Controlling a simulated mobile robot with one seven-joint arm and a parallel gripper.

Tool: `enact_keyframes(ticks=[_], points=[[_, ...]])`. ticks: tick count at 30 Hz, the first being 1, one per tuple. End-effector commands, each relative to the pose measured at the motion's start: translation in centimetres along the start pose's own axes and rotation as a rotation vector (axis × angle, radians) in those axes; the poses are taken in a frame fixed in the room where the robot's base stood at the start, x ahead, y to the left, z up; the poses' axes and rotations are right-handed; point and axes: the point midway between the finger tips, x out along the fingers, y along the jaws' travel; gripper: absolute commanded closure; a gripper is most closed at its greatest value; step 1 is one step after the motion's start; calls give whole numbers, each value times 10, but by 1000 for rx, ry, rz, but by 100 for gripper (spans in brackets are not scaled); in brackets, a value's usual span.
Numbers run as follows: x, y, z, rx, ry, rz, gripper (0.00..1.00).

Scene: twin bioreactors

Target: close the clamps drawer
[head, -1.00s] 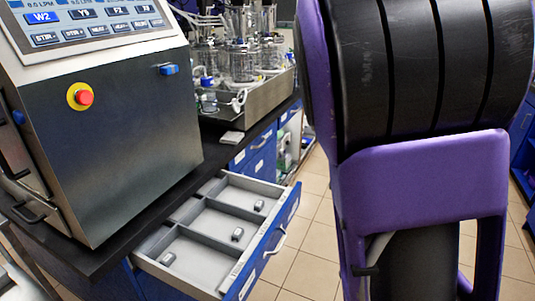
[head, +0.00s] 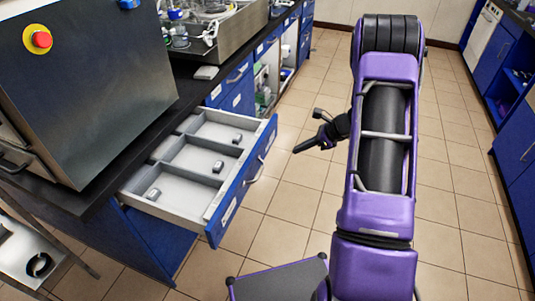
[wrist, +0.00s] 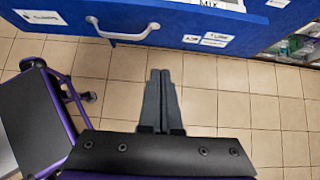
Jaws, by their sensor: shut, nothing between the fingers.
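The clamps drawer (head: 238,198) is a blue-fronted drawer pulled out from the bench, with a grey tray inside. Several small grey pieces lie in its compartments, one in each. Its pale bar handle (head: 256,170) is on the front face. In the wrist view the blue drawer front (wrist: 170,18) runs across the top, with the handle (wrist: 122,32) left of centre. My gripper (head: 297,150) is to the right of the drawer front, apart from it. In the wrist view my gripper (wrist: 160,75) has its fingers together, empty, below and right of the handle.
The black bench top (head: 115,150) carries a steel control cabinet (head: 85,90) with a red stop button (head: 41,40). A steel tray of glassware (head: 225,35) stands farther back. Tiled floor (head: 300,195) is clear right of the drawer. Blue cabinets (head: 515,140) line the right side.

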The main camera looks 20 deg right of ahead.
Motion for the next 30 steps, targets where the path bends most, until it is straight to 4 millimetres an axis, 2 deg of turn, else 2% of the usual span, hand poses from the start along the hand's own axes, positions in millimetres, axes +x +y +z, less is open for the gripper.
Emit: enact_keyframes(ticks=[4, 7, 19, 24, 30], points=[[9, 0, -2, 22, -15, -3, 100], [24, 0, -1, 21, -14, -3, 100], [106, 0, 1, 17, -11, -2, 100], [120, -1, 20, 15, -10, -3, 100], [128, -2, 28, 16, -11, -5, 100]])
